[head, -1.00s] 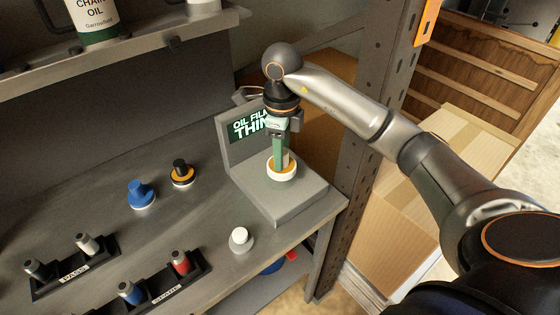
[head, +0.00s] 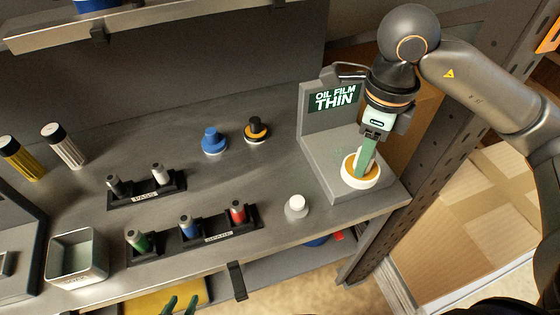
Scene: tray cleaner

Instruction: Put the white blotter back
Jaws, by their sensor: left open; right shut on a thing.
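A small piece with a white knob (head: 297,201) on a grey base stands upright near the bench's front edge; it looks like the white blotter. My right gripper (head: 364,167) reaches down into a white-rimmed round dish (head: 375,182) with an orange inside, on the grey stand. Its green fingers are shut; what they hold is hidden, and I cannot tell if it is the dish. The screen (head: 334,97) on the stand reads "OIL FILM THIN".
A blue-knobbed piece (head: 213,141) and a black-knobbed piece (head: 256,130) stand further back. Two racks (head: 152,192) hold several coloured cylinders. A square open bin (head: 78,262) is at left. Bench surface is free around the white-knobbed piece.

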